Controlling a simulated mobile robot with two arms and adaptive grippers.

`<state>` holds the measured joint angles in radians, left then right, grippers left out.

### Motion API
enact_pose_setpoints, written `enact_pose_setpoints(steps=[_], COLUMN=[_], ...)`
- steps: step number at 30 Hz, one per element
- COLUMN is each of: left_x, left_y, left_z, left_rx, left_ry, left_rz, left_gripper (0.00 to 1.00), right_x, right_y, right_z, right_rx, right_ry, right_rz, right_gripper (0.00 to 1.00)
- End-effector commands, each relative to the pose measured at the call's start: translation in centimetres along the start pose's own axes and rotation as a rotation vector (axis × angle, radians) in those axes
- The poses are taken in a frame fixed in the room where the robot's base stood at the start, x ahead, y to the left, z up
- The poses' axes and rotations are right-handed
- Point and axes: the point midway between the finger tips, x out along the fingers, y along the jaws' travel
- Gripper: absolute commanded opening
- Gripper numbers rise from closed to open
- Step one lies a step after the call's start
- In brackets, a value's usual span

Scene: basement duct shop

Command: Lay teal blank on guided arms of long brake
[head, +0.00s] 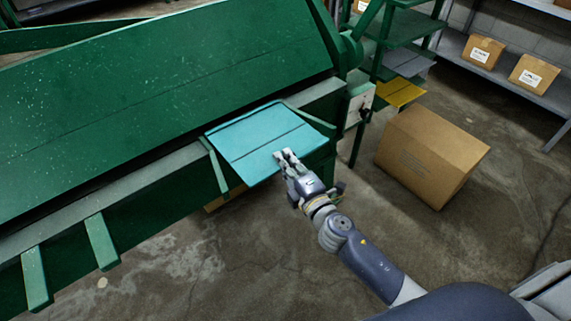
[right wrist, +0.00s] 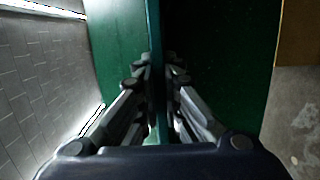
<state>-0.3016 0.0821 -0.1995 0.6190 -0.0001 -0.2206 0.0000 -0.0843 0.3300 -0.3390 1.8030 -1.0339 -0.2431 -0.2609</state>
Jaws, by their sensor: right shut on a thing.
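The teal blank (head: 262,143) is a flat sheet with a dark line across it, at the front edge of the green long brake (head: 160,85). My right gripper (head: 286,157) is shut on its near edge. In the right wrist view the fingers (right wrist: 159,62) close on the blank, seen edge-on. The blank spans between a left guided arm (head: 216,166) and a right guided arm (head: 307,115), its far edge by the brake's grey front bar. Whether it touches the arms or hovers just above them I cannot tell. My left gripper is out of view.
Two more green arms (head: 101,241) and (head: 37,276) jut from the brake at lower left. A cardboard box (head: 430,150) stands on the floor at right. A green rack (head: 405,28) holds a yellow sheet (head: 399,92). The concrete floor in front is mostly clear.

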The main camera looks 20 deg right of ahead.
Motion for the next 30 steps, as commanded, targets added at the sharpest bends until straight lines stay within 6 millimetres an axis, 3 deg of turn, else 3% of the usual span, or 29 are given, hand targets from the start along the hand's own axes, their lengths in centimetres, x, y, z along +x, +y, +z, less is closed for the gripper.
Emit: enact_pose_setpoints(steps=[2, 10, 25, 28, 30], left_x=[0.6, 0.5, 1.7, 1.7, 1.7], left_y=[0.0, 0.0, 0.2, 0.3, 0.3], left_z=[-0.3, -0.5, -0.3, -0.2, -0.1], left_rx=[-0.001, -0.001, -0.001, -0.001, -0.001], left_ry=[0.005, 0.008, 0.006, 0.005, 0.003], left_rz=[0.000, 0.000, 0.002, 0.003, 0.003], left_gripper=[0.40, 0.40, 0.40, 0.40, 0.40], right_x=[0.1, 0.1, 0.0, -0.1, -0.1], right_y=[-0.8, -0.7, -2.4, -2.7, -2.6], right_z=[0.0, 0.0, 0.0, -0.1, -0.1], right_rx=[0.002, 0.000, 0.000, 0.001, 0.001], right_ry=[0.000, 0.001, 0.002, 0.001, 0.001], right_rz=[0.003, 0.004, -0.005, -0.010, -0.009], right_gripper=[0.00, 0.00, 0.00, 0.25, 0.27])
